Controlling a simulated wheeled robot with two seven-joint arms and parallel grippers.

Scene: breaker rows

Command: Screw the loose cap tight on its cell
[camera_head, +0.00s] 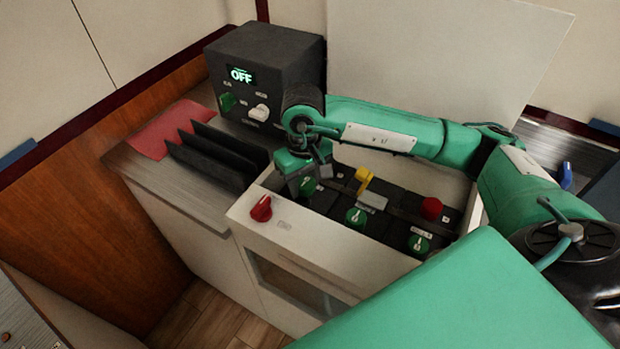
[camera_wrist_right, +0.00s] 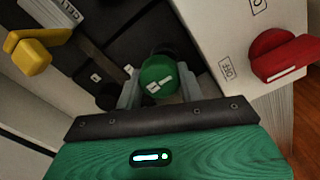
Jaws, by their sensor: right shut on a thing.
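My right gripper (camera_head: 309,184) reaches down into the white-walled battery box (camera_head: 275,232) at its left end. In the right wrist view, its two fingers (camera_wrist_right: 159,92) are shut on a round green cap (camera_wrist_right: 158,74) with a pale mark on top. In the head view this green cap (camera_head: 308,187) is partly hidden by the gripper. Another green cap (camera_head: 356,216) and a third green cap (camera_head: 419,243) sit on dark cells nearer the front, and a red cap (camera_head: 431,208) is at the right. Whether the held cap is seated level cannot be told. My left gripper is not in view.
A red knob (camera_head: 261,208) stands on the box's left corner, close to the gripper. A yellow handle (camera_head: 364,180) rises among the cells. A dark unit (camera_head: 265,65) showing OFF, upright black plates (camera_head: 212,155) and a red cloth (camera_head: 170,128) are on the counter.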

